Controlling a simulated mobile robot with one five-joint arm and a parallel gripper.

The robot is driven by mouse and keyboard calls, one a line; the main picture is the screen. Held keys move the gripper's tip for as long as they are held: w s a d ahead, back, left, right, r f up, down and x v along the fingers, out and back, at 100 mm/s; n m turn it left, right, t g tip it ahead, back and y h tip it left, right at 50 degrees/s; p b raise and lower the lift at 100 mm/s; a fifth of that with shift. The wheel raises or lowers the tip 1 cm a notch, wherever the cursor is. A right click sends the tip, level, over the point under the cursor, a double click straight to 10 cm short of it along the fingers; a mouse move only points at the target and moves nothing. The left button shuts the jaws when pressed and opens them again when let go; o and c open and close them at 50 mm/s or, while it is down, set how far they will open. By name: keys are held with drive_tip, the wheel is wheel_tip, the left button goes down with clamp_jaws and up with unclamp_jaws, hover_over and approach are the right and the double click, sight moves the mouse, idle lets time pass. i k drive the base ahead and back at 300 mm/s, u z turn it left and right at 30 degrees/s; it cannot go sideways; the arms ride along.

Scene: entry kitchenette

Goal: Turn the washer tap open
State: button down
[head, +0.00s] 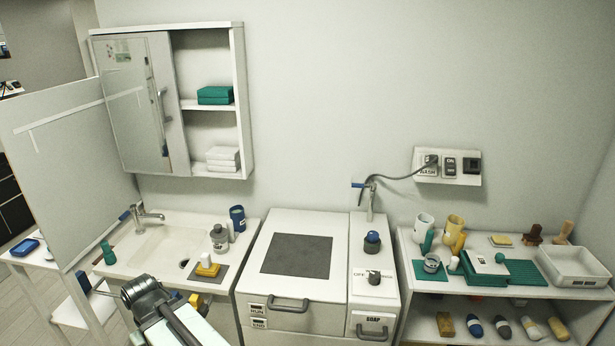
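The washer tap (370,203) is a thin grey upright pipe with a blue lever (361,185) at its top. It stands at the back of the narrow white panel beside the washer (261,294), against the wall. The lever points to the left, roughly level. My arm shows at the bottom left, in front of the sink, far from the tap. My gripper (112,293) is at the dark end of the arm, and its fingers are too small and dark to tell open from shut. I see nothing held.
A grey cable (405,177) runs from near the tap to the wall sockets (447,166). A crowded shelf (405,262) stands right; a sink (165,246) stands left.

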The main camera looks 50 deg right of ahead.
sight(373, 186)
drive_tip(key=u, duration=0.15)
drive_tip(key=k, duration=0.75)
drive_tip(key=z, duration=0.75)
drive_tip(key=i, duration=1)
drive_tip(key=u, duration=0.05)
